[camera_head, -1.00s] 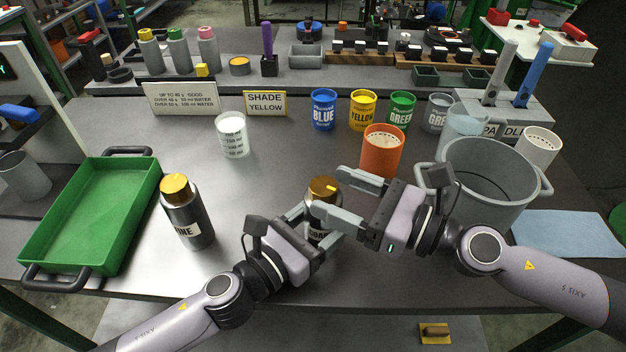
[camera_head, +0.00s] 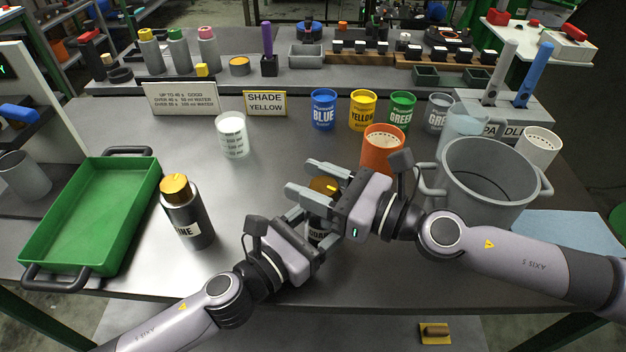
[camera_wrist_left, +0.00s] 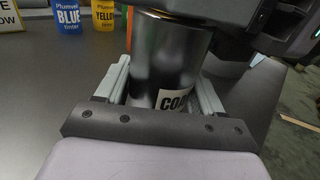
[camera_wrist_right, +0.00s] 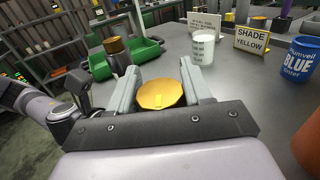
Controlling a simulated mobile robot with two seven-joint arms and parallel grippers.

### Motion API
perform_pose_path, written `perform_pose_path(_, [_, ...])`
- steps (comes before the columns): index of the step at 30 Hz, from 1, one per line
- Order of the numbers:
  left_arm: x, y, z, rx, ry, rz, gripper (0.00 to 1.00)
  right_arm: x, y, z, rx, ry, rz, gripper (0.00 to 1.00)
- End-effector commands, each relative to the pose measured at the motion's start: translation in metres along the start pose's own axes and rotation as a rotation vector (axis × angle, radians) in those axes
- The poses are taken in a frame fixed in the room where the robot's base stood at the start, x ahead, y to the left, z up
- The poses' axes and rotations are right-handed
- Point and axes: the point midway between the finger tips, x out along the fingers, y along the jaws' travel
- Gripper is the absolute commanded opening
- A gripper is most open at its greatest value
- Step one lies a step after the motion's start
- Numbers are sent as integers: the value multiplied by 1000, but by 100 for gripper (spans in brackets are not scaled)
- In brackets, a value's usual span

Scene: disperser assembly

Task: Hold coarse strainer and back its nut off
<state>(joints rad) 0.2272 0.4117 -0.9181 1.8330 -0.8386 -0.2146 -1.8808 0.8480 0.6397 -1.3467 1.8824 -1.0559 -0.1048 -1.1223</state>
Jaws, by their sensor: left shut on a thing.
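The coarse strainer (camera_head: 317,234) is a dark metal cylinder with a white label, upright on the table at front centre. It shows large in the left wrist view (camera_wrist_left: 168,62). Its gold nut (camera_head: 323,185) is on top, also seen in the right wrist view (camera_wrist_right: 161,94). My left gripper (camera_head: 313,224) is shut on the strainer body, one finger on each side. My right gripper (camera_head: 300,176) is open at nut height, its fingers on either side of the nut. I cannot tell whether they touch it. The strainer is partly hidden by both grippers.
A similar labelled strainer (camera_head: 187,222) with a gold top stands left, beside a green tray (camera_head: 45,238). An orange cup (camera_head: 382,146) and a large grey pot (camera_head: 487,205) stand close to my right arm. A beaker (camera_head: 232,137) stands behind; the table between is clear.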

Motion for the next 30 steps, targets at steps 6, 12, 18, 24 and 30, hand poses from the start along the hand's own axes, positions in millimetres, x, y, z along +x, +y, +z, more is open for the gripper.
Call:
perform_pose_path(6, [0,0,1,0,-1,0,16,1,1,0,1,-2,10,18])
perform_pose_path(12, [0,0,1,0,-1,-1,16,4,6,4,3,-12,67,18])
perform_pose_path(18, [0,-2,0,-1,-1,-4,16,4,7,5,2,-12,126,18])
perform_pose_path(24, [0,-2,0,0,-1,-5,16,2,6,3,2,-2,196,18])
perform_pose_path(30, [0,-2,0,2,-1,-6,16,1,6,2,1,-3,264,18])
